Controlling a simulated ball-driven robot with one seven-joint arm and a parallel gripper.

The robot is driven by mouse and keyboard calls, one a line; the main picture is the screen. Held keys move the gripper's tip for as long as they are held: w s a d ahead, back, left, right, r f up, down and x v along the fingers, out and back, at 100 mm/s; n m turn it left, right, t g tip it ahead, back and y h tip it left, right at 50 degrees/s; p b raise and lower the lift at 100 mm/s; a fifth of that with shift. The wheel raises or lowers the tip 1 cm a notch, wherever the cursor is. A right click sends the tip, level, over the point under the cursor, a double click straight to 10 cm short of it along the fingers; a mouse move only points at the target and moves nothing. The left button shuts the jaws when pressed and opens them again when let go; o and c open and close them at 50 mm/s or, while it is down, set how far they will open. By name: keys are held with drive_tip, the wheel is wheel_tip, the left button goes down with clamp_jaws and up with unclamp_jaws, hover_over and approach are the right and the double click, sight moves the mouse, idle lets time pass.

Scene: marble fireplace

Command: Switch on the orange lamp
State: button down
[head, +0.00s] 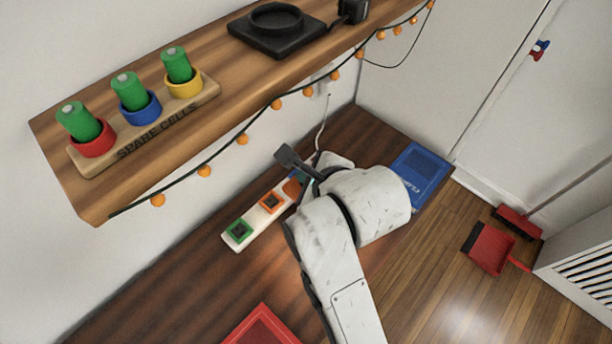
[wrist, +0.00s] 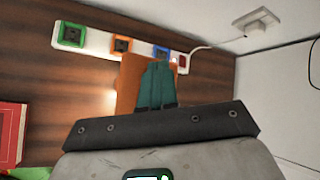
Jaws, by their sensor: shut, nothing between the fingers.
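A white power strip (head: 255,215) lies on the dark wood surface, with green (head: 240,230), orange (head: 271,202) and blue framed sockets. The blue socket (wrist: 161,52) and a small red part (wrist: 183,61) at the strip's end show in the wrist view. An orange object (wrist: 129,82), perhaps the lamp, stands partly behind my fingers; a piece of it shows in the head view (head: 292,187). A warm glow lies on the wood at its left. My gripper (wrist: 158,66) is shut and empty, its teal fingers overlapping the orange object in view; contact cannot be told.
A shelf (head: 215,100) with green cells (head: 128,90) in colored rings and a black device (head: 275,28) overhangs the left. Orange string lights (head: 243,138) hang from its edge. A blue box (head: 420,170) and red box (head: 262,328) lie on the wood. A white cable runs to the wall.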

drive_tip(key=shift+r, duration=0.1)
idle(0.3)
drive_tip(key=shift+r+p, duration=0.25)
drive_tip(key=shift+p, duration=0.35)
wheel_tip(320, 180, up, 6)
drive_tip(key=p, duration=0.6)
idle(0.4)
